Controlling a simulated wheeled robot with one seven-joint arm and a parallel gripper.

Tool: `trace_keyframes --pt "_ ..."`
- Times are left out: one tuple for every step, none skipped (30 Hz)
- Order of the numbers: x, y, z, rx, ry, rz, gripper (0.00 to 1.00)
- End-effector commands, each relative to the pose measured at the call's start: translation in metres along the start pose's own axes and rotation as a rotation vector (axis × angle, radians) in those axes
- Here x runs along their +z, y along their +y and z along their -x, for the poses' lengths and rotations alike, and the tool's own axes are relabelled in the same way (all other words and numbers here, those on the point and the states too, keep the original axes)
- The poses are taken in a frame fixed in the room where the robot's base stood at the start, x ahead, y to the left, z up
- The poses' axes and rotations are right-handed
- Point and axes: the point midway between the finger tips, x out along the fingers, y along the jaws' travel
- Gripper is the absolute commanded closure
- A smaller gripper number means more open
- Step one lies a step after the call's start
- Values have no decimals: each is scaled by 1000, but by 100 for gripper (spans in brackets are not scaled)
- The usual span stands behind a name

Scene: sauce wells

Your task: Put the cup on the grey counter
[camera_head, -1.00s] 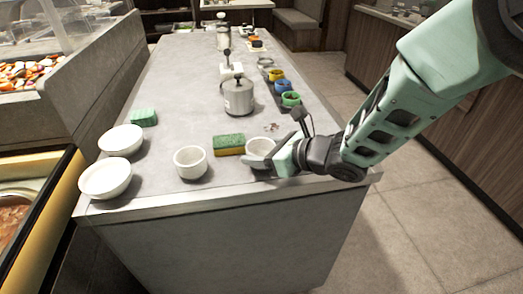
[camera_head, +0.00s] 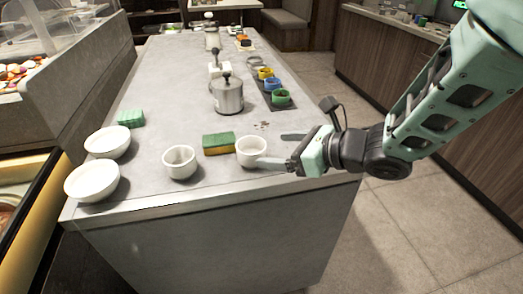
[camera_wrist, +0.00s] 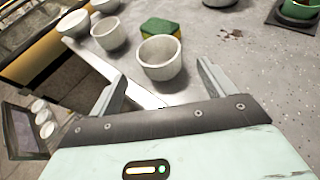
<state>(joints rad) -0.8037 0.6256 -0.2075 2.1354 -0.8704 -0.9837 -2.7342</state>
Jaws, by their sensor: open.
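A white cup (camera_head: 252,153) stands upright on the grey counter (camera_head: 170,95), near its front right corner and beside a sponge. It also shows in the wrist view (camera_wrist: 160,58), ahead of my fingers. My gripper (camera_head: 273,150) is open and empty, low over the counter to the right of the cup. In the wrist view the two fingers (camera_wrist: 161,75) are spread on either side, with the cup just beyond and between their tips. A second, similar white cup (camera_head: 180,163) stands to the left.
A green and yellow sponge (camera_head: 218,144) lies left of the nearer cup. Two white bowls (camera_head: 92,181) (camera_head: 108,143) stand at the left edge. A metal pot (camera_head: 228,96) and several coloured small pots (camera_head: 280,98) are farther back. Bare counter lies mid-left.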

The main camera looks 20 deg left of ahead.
Motion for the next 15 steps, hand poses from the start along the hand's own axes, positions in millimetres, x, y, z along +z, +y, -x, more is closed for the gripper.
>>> trace_keyframes --pt "0 0 10 -1 -1 0 18" --pt "-1 0 14 -1 0 -1 18" --pt "0 0 20 -2 -1 -1 18" --pt "0 0 24 -1 0 -1 18" --pt "0 0 28 -1 0 -1 18" --pt "0 0 31 0 0 -1 18" --pt "0 0 34 0 -1 -1 18" --pt "0 0 36 0 -1 -1 18" --pt "0 1 38 1 0 -1 18" --pt "0 1 38 1 0 -1 18" --pt "0 1 39 2 0 0 18" --pt "0 1 40 2 0 0 18" --pt "0 1 40 2 0 0 18" --pt "0 1 40 2 0 0 18" --pt "0 1 40 2 0 0 18"
